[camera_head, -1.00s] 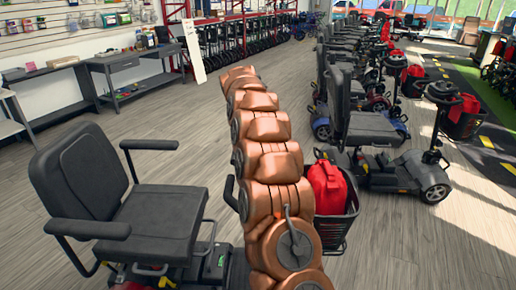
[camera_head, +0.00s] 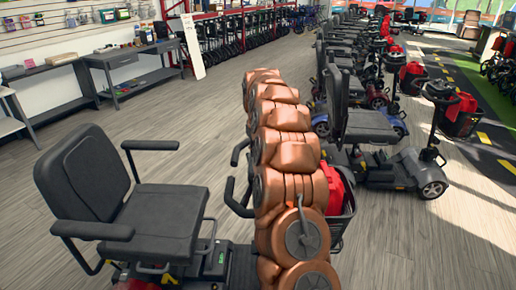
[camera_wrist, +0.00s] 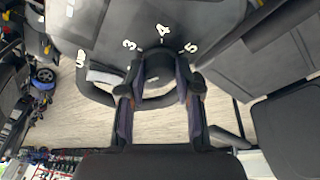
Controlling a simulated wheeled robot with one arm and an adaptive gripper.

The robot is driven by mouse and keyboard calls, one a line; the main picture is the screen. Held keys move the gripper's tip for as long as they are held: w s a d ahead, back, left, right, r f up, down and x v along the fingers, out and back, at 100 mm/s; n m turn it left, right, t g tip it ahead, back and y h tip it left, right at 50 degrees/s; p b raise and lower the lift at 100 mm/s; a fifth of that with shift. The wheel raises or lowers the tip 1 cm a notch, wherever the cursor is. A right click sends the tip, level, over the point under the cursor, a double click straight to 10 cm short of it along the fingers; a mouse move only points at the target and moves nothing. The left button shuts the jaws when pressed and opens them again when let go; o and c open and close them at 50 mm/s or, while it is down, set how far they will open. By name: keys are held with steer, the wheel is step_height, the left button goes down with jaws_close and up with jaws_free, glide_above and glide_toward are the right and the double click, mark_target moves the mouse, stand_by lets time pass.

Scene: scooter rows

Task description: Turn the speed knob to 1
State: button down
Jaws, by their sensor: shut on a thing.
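In the wrist view the black speed knob (camera_wrist: 158,66) sits on the dark grey control panel (camera_wrist: 110,25) of the scooter. White numbers 3, 4 and 5 show around its far side; the knob's pointer cannot be made out, and 1 is not visible. My gripper (camera_wrist: 160,88) has one finger on each side of the knob and is shut on it. In the head view my copper-coloured arm hides the gripper, the knob and most of the scooter's tiller; only part of the black handlebar (camera_head: 236,190) shows to the left of the arm.
The scooter's black seat (camera_head: 150,215) stands left of my arm. A red bag (camera_head: 341,190) in a basket is partly behind the arm. A row of scooters (camera_head: 365,125) runs to the back. Grey tables (camera_head: 135,65) line the left wall, with open floor between.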

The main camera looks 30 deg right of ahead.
steer(key=n+y, duration=0.1)
steer(key=n, duration=0.2)
steer(key=shift+r+n+p, duration=0.1)
steer(key=shift+n+p, duration=0.25)
steer(key=shift+n, duration=0.05)
steer(key=n, duration=0.2)
steer(key=shift+d+n+g, duration=0.1)
steer(key=shift+n+g, duration=0.2)
steer(key=shift+w+n+g+y, duration=0.1)
steer(key=shift+n+g+y, duration=0.4)
steer(key=shift+n, duration=2)
steer(key=shift+p, duration=0.3)
steer(key=c, duration=0.8)
jaws_free()
